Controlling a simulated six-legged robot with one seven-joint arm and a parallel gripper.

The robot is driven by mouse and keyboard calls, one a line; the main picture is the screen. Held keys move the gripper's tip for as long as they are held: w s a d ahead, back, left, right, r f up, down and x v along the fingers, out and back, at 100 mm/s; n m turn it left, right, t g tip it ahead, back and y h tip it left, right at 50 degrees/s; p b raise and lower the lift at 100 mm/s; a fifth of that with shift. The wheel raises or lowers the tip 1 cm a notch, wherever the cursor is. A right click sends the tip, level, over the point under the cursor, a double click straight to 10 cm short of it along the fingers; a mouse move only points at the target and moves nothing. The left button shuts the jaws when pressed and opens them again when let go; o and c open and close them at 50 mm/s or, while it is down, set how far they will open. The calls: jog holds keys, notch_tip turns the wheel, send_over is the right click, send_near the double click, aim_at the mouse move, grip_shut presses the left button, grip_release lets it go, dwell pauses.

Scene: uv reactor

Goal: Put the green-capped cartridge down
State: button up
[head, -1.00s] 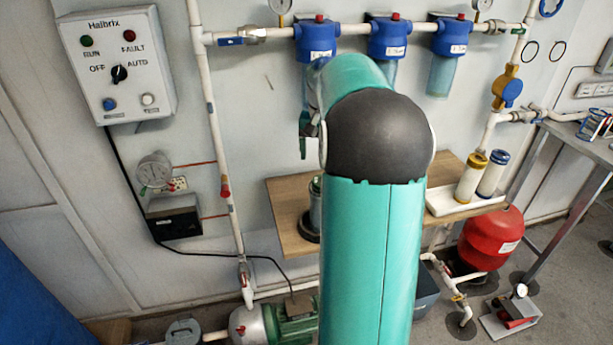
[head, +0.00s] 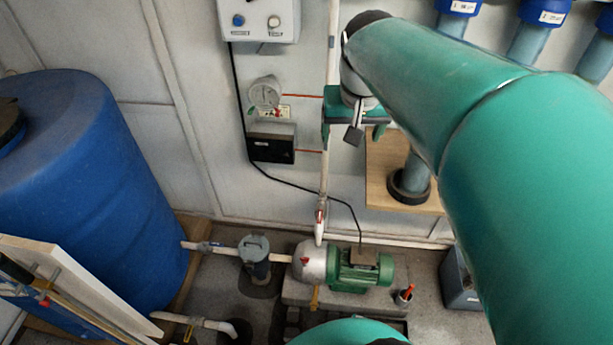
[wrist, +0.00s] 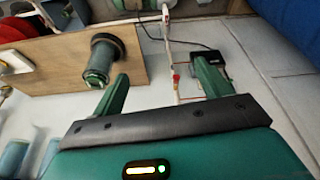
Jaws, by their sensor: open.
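The green-capped cartridge (head: 416,172) stands in a dark round base on the wooden shelf (head: 378,185). In the head view my arm hides its top. In the wrist view the cartridge (wrist: 99,62) is left of my gripper (wrist: 160,74), with its greenish end toward me. It is apart from the fingers, and nothing is between them. In the head view my gripper (head: 366,133) is left of the cartridge, in front of the wall and the white vertical pipe.
A control box (head: 258,18) and a gauge (head: 264,94) are on the wall at left. A green pump (head: 362,270) sits below. A large blue tank (head: 85,180) fills the left side. Blue-topped filter housings (head: 530,40) hang at upper right, partly behind my arm.

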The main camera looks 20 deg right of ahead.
jog(key=s+a+f+n+t+y, duration=0.1)
jog(key=s+a+f+n, duration=0.3)
jog(key=s+a, duration=0.6)
jog(key=shift+a+t, duration=0.45)
jog(key=shift+t, duration=0.15)
